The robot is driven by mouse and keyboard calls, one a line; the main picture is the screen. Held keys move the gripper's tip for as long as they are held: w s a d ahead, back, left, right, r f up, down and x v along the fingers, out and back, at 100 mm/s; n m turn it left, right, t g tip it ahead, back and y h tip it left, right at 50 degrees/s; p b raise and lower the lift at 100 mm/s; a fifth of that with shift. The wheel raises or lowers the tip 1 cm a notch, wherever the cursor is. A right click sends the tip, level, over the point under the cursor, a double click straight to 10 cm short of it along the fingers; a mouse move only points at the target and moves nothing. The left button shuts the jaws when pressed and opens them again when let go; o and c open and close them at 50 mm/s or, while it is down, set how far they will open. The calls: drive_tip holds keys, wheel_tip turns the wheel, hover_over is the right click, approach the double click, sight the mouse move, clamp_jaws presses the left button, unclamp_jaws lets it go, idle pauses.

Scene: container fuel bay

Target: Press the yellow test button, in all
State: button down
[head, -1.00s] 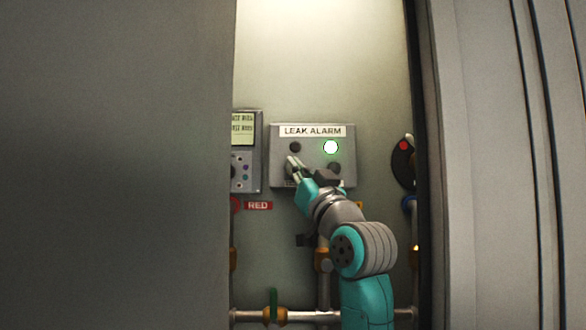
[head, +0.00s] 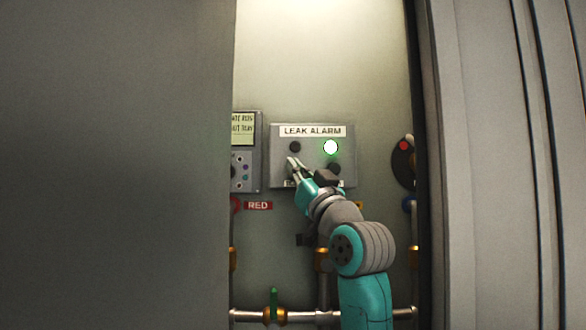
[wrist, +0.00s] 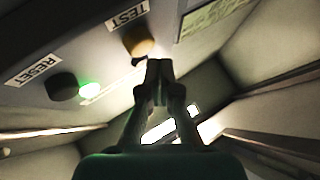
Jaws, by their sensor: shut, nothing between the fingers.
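The grey leak alarm box (head: 313,155) is on the back wall, with a white "LEAK ALARM" label on top. The yellow test button (wrist: 139,41) shows in the wrist view beside the "TEST" label (wrist: 128,16). In the head view my gripper hides it. My gripper (head: 291,162) is shut and empty, with its fingertips at the lower left of the box. In the wrist view the fingertips (wrist: 159,66) are right by the button's edge; I cannot tell whether they touch it. A green lamp (head: 330,147) is lit on the box.
A black reset button (wrist: 61,86) is beside the green lamp. A panel with a screen (head: 243,129) hangs to the left. Pipes with a green-handled valve (head: 273,304) run below. Grey walls (head: 115,165) close in the bay on both sides.

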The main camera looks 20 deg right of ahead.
drive_tip(key=shift+w, duration=0.1)
idle(0.6)
drive_tip(key=shift+w+d, duration=0.15)
drive_tip(key=shift+w, duration=0.15)
drive_tip(key=shift+w+d, duration=0.15)
drive_tip(key=shift+w, duration=0.3)
idle(0.7)
drive_tip(key=shift+s, duration=0.15)
drive_tip(key=shift+s+a, duration=0.3)
drive_tip(key=shift+s, duration=0.4)
drive_tip(key=shift+s+a, duration=0.25)
drive_tip(key=shift+s, duration=0.55)
drive_tip(key=shift+s+a, duration=0.25)
drive_tip(key=shift+s, duration=0.55)
drive_tip(key=shift+s+a, duration=0.25)
drive_tip(key=shift+s, duration=0.55)
